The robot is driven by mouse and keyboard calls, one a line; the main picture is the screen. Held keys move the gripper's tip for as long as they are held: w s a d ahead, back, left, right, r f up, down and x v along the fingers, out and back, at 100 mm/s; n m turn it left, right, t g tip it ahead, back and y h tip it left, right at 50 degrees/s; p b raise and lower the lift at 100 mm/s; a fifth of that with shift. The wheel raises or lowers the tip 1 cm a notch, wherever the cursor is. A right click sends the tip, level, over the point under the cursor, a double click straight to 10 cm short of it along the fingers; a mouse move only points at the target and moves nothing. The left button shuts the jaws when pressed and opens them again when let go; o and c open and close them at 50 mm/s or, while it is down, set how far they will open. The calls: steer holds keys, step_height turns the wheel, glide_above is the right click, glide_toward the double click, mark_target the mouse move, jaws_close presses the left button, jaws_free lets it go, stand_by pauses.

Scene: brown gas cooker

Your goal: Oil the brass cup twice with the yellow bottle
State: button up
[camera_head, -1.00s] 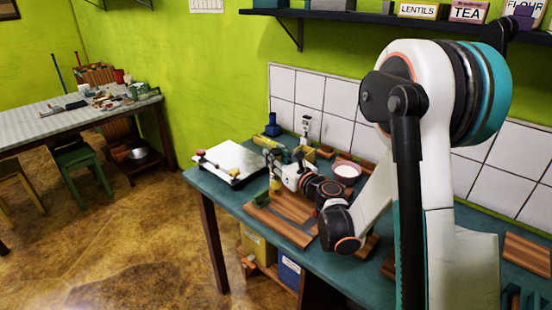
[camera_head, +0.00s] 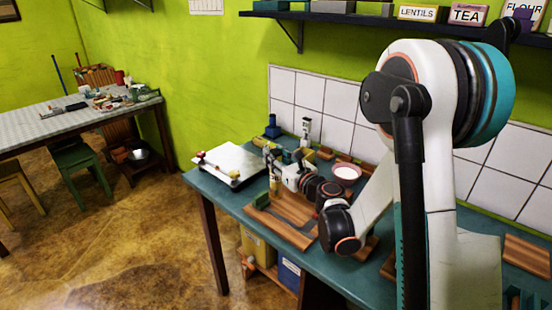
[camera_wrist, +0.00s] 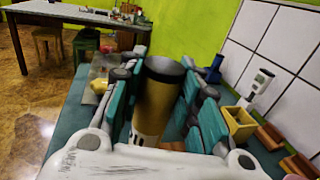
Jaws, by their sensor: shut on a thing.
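My gripper (camera_wrist: 158,100) is shut on a yellow-gold cylinder with a dark upper band, which I take for the yellow bottle (camera_wrist: 156,96). It stands roughly upright between the teal finger pads, with a pale marking near its lower end. In the head view my gripper (camera_head: 274,168) is over the left part of the teal counter, and a small yellow part of the bottle (camera_head: 273,184) shows below it. I cannot make out the brass cup with certainty. A small yellow thing (camera_wrist: 99,87) shows beyond the left finger in the wrist view, partly hidden.
A wooden slatted board (camera_head: 290,207) with a green block (camera_head: 262,200) lies below my gripper. A pink-rimmed bowl (camera_head: 347,173) and a yellow square holder (camera_wrist: 238,124) stand near the tiled wall.

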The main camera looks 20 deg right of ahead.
steer(key=shift+r+p, duration=0.65)
steer(key=shift+r, duration=0.7)
steer(key=shift+r+p, duration=1.65)
steer(key=shift+r, duration=0.9)
steer(key=shift+f+h, duration=0.2)
steer(key=shift+h, duration=0.1)
